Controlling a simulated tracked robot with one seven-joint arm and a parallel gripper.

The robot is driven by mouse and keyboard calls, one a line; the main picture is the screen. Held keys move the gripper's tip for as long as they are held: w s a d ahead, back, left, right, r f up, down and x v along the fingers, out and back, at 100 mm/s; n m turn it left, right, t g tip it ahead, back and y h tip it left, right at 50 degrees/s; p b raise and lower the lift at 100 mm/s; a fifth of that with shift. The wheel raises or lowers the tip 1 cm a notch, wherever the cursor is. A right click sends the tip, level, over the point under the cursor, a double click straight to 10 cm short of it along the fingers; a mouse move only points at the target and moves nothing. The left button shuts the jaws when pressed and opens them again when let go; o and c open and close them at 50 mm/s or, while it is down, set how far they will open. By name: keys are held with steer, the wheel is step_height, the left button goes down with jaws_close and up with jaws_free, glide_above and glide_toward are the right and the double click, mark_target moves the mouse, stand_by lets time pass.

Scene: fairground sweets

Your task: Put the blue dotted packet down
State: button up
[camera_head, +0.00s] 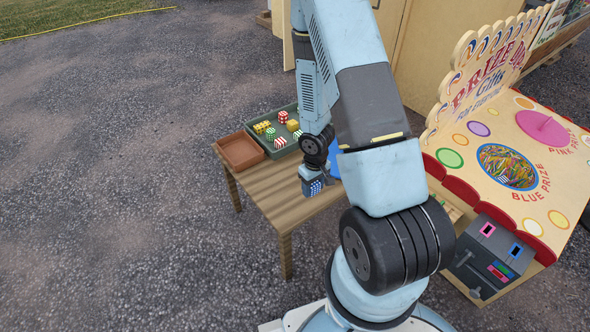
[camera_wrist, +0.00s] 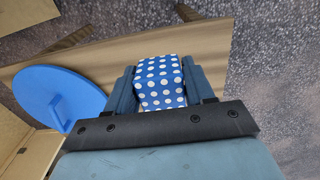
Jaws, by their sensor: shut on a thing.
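The blue packet with white dots (camera_wrist: 160,82) sits between the two fingers of my gripper (camera_wrist: 162,90) in the wrist view. The fingers are shut on it from both sides. In the head view the packet (camera_head: 315,187) shows below my gripper (camera_head: 313,176), over the front right part of the wooden table (camera_head: 262,191). I cannot tell whether its underside touches the table top.
A green tray (camera_head: 269,138) with several striped and dotted packets stands at the back of the table. An empty brown tray (camera_head: 240,151) stands left of it. A round blue lid (camera_wrist: 60,92) lies beside the packet. A prize stall (camera_head: 500,170) stands at the right.

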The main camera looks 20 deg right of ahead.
steer(key=w+a+f, duration=0.2)
steer(key=w+f, duration=0.2)
steer(key=w, duration=0.4)
glide_above(293, 191)
step_height(293, 191, down, 5)
steer(key=shift+f, duration=1.75)
steer(key=o, duration=1)
